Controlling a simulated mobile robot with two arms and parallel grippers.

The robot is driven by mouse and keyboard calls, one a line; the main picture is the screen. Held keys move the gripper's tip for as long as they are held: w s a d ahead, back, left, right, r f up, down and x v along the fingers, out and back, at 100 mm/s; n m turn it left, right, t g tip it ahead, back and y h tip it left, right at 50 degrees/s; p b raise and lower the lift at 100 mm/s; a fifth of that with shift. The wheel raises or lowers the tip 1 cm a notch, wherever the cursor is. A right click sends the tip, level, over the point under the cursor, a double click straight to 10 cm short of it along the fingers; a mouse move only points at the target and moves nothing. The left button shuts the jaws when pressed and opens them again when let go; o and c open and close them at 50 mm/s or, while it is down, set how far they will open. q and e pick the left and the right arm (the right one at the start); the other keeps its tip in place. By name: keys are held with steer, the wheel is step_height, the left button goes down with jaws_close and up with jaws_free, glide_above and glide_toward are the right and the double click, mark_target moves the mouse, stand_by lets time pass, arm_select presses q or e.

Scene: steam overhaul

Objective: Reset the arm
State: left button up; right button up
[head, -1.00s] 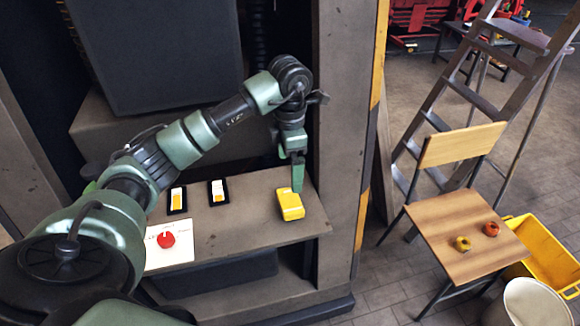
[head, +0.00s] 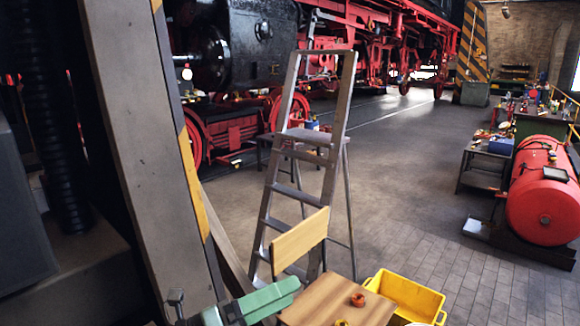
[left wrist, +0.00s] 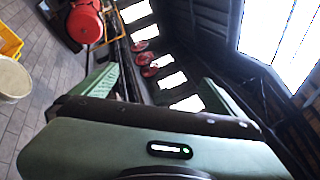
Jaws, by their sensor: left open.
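My left gripper (head: 262,302) shows at the bottom of the head view, left of the wooden chair. A pale green finger points to the right, and the rest of the arm is mostly below the frame. In the left wrist view the two green fingers of the gripper (left wrist: 155,78) stand wide apart with nothing between them. Beyond them are roof windows and the hall. My right gripper is in neither view.
A wooden chair (head: 300,242) with small fruit-like items on its seat stands close to the gripper. A ladder (head: 268,215), a yellow crate (head: 408,294) and a grey pillar (head: 150,140) are near. A red tank (head: 540,195) stands right; the middle floor is clear.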

arm_select(q)
steer(key=w+a+n+t+y, duration=0.3)
steer(key=a+n+t+y, duration=0.9)
steer(key=n, duration=0.8)
steer(key=s+a+f+n+g+y, duration=0.35)
steer(key=f+n, duration=0.25)
steer(key=f, duration=0.2)
steer(key=s+a+f+n+g+y, duration=0.25)
steer(key=a+f+n+y, duration=0.2)
steer(key=f, duration=0.35)
steer(key=s+d+f+n+g+h, duration=0.1)
steer(key=s+f+n+g, duration=0.1)
steer(key=s+f+g, duration=0.7)
steer(key=s+f+n+g+h, duration=0.1)
steer(key=s+f+n+g, duration=0.15)
steer(key=s+f, duration=0.85)
steer(key=f, duration=0.8)
steer(key=s+f, duration=0.2)
steer(key=f, duration=0.8)
steer(key=s+a+f+g, duration=0.1)
steer(key=s+a+f, duration=0.1)
steer(key=s+f, duration=1.4)
steer(key=shift+s+a+f+g, duration=0.25)
steer(key=shift+f+g, duration=0.1)
steer(key=shift+f, duration=0.45)
